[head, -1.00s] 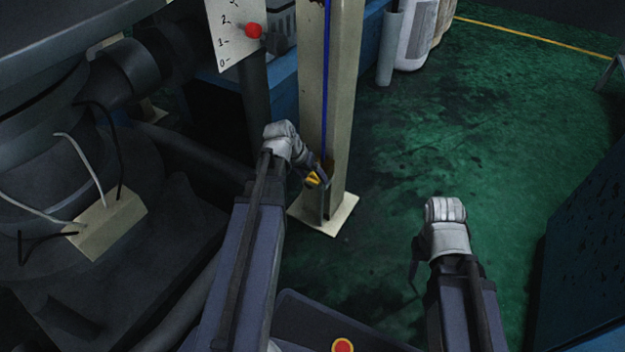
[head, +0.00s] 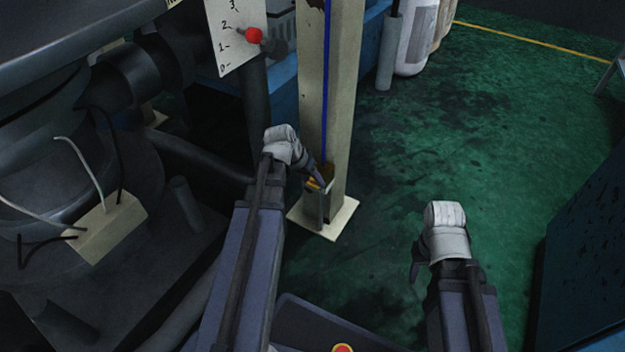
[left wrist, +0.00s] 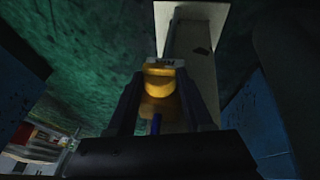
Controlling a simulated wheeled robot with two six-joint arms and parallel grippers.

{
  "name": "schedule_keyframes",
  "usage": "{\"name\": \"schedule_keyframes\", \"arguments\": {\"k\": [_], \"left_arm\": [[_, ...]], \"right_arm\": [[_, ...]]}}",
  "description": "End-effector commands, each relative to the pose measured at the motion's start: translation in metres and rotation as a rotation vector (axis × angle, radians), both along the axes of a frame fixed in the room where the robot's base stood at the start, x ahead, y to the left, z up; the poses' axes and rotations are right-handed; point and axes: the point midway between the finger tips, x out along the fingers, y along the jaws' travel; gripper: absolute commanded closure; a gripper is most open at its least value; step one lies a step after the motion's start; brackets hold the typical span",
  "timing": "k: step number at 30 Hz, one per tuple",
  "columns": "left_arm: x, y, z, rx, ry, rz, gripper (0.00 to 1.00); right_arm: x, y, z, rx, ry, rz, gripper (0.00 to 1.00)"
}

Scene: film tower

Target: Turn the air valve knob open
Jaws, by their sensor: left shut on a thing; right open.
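The air valve knob (head: 314,184) is a small yellow piece low on the front of the cream post (head: 344,120). A blue hose (head: 327,80) runs down the post to it. My left gripper (head: 321,181) is at the knob, and its fingers hide part of it. In the left wrist view the yellow knob (left wrist: 160,82) sits between the two dark fingers, which are shut on it. My right gripper (head: 418,270) is open, away to the right over the green floor, and holds nothing that I can see.
A white scale plate with a red ball (head: 254,35) stands behind my left arm. Dark machinery and a cream box with cables (head: 104,225) fill the left side. A blue cabinet (head: 585,250) stands at the right. The green floor between is clear.

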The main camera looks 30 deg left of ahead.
Motion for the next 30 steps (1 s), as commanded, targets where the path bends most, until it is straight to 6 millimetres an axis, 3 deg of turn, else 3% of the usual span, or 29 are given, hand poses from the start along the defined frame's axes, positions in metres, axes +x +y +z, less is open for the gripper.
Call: {"name": "schedule_keyframes", "arguments": {"k": [14, 30], "left_arm": [[-0.002, -0.008, -0.001, 0.231, -0.020, -0.006, 1.00], [-0.002, -0.013, -0.004, 0.555, -0.042, -0.003, 1.00]], "right_arm": [[0.000, 0.000, 0.001, 0.000, 0.000, 0.000, 0.50], [0.000, 0.000, -0.015, 0.000, 0.000, 0.000, 0.50]]}}
